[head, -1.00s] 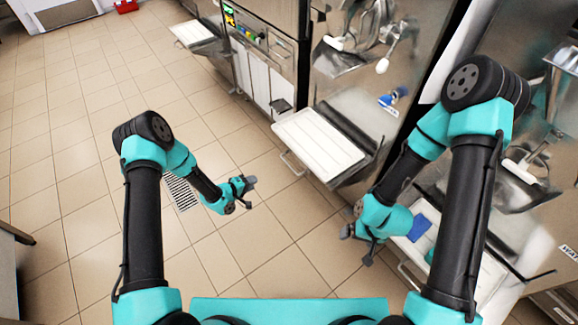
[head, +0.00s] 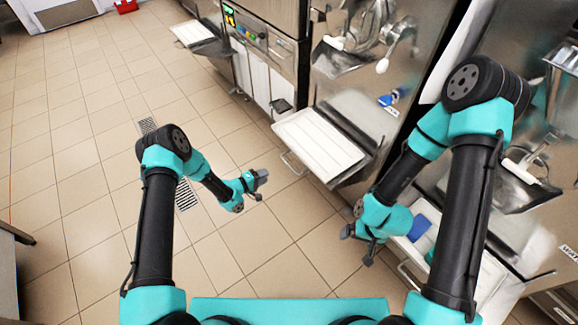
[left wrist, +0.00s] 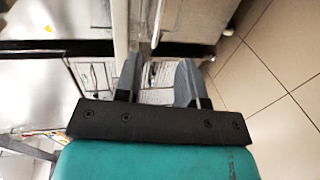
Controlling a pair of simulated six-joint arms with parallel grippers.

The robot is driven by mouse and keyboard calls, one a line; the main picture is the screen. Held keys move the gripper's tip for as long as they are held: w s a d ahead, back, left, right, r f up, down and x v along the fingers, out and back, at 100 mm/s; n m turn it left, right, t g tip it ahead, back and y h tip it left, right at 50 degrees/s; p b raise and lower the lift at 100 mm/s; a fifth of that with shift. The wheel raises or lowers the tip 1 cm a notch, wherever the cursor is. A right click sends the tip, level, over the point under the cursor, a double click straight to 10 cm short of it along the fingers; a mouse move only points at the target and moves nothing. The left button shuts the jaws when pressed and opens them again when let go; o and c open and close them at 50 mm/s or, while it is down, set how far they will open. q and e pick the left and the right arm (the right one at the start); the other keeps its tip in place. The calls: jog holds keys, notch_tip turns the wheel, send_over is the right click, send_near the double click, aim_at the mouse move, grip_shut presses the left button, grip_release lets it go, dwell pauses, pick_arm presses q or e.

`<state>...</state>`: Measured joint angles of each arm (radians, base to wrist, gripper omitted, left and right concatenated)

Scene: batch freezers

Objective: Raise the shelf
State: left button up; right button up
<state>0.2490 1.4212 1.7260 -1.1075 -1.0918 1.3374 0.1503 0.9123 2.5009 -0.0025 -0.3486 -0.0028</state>
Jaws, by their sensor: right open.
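A shelf with a white top and a metal rail (head: 318,143) juts out level from the front of the middle freezer in the head view. A second shelf (head: 487,285) juts out from the freezer at the right, with a blue item (head: 419,227) on it. My left gripper (head: 263,186) is open and empty over the floor, left of and below the middle shelf's front rail, apart from it. Its two fingers stand apart in the left wrist view (left wrist: 160,82). My right gripper (head: 357,250) is open beside the left edge of the right shelf; whether it touches is unclear.
Freezer fronts (head: 370,110) stand along the right side. Another shelf (head: 194,33) juts out at the back. A control panel (head: 247,34) is on the far machine. The tiled floor (head: 85,150) at the left is open, with drain grates.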

aim_at(289, 165)
pick_arm(q)
jog(key=x, duration=1.4)
grip_shut()
